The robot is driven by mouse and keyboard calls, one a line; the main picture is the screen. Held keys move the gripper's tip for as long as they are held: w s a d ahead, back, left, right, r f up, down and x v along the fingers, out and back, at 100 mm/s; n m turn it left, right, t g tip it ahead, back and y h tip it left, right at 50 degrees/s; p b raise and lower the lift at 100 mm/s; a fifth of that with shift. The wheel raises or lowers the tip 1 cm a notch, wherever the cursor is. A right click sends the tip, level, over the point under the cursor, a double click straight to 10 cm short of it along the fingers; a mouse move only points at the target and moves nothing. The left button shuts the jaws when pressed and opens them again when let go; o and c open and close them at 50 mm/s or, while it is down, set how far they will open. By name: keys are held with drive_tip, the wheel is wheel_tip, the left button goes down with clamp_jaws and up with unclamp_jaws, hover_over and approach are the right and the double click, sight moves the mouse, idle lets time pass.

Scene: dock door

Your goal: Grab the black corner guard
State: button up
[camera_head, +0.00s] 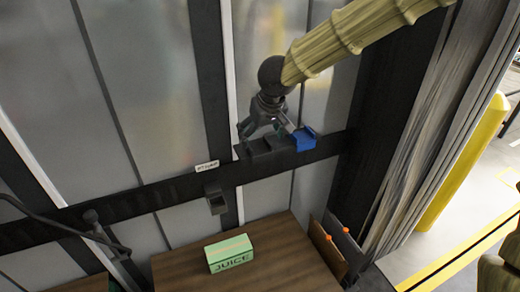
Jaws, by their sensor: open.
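My gripper (268,128) is open, pointing down at the dark rail across the panelled door, its fingers spread over a dark blocky shape. That shape, seemingly the black corner guard (261,148), sits at the rail just below the fingers. It is dark on dark, so its outline is hard to tell from the rail. I see nothing held between the fingers; whether a fingertip touches the guard I cannot tell. A blue piece (304,138) is at the rail beside the right finger. My gripper partly hides the area behind it.
A green juice box (229,252) lies on a brown wooden surface (185,275) below. A small label (207,166) and a dark latch-like fitting (215,199) are left of the gripper. Grey curtain strips (435,130) and a yellow post (462,165) stand at right.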

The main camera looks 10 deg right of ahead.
sight(258, 148)
drive_tip(key=shift+p+x, duration=0.3)
drive_tip(key=shift+x, duration=1.75)
drive_tip(key=shift+s, duration=0.15)
drive_tip(key=shift+c, duration=0.5)
drive_tip(key=c, duration=1)
